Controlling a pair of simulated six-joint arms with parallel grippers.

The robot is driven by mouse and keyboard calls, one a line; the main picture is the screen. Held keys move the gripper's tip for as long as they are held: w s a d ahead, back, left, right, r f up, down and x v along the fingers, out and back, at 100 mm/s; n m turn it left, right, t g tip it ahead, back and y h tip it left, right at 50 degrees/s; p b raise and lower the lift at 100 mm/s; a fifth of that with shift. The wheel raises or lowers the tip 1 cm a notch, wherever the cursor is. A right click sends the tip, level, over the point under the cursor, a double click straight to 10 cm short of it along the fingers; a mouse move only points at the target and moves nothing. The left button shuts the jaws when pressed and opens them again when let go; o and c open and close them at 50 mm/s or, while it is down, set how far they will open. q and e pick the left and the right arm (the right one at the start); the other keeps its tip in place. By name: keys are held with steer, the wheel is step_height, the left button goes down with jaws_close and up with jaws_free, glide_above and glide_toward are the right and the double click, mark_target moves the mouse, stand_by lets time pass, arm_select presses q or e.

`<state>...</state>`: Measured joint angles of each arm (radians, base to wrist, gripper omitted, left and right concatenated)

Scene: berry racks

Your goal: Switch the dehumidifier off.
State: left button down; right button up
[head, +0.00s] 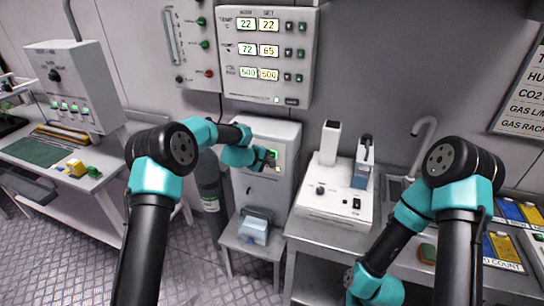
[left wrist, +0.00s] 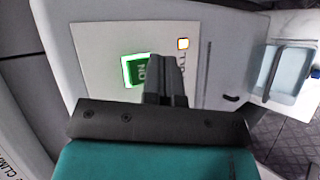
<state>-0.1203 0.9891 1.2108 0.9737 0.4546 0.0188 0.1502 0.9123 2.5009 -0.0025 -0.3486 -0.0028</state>
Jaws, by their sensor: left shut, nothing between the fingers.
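The dehumidifier (head: 265,185) is the white cabinet under the wall display, at the middle of the head view. Its front panel (left wrist: 95,50) fills much of the left wrist view. The square switch (left wrist: 135,70) on it is lit green around its edge and reads ON. My left gripper (head: 272,158) is shut and empty, right at the panel. In the left wrist view its fingers (left wrist: 165,72) overlap the switch's right edge; whether they touch it I cannot tell. My right arm hangs at the right, its gripper out of sight.
A low stool holds a grey-blue container (head: 255,228) below the cabinet. A white bench instrument (head: 335,205) stands just right. The wall display (head: 268,55) hangs above. A grey cylinder (head: 210,190) stands left of the cabinet.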

arm_select(q)
steer(key=shift+w+d, duration=0.15)
steer(key=shift+w, duration=0.25)
steer(key=shift+w+d, duration=0.15)
steer(key=shift+w, duration=0.3)
stand_by(1.0)
stand_by(0.3)
steer(key=shift+s+a, duration=0.3)
steer(key=shift+s, duration=0.6)
steer(key=s, duration=0.2)
steer(key=s+a, duration=0.1)
steer(key=s, duration=0.1)
steer(key=shift+s+a, duration=0.2)
steer(key=shift+s, duration=0.2)
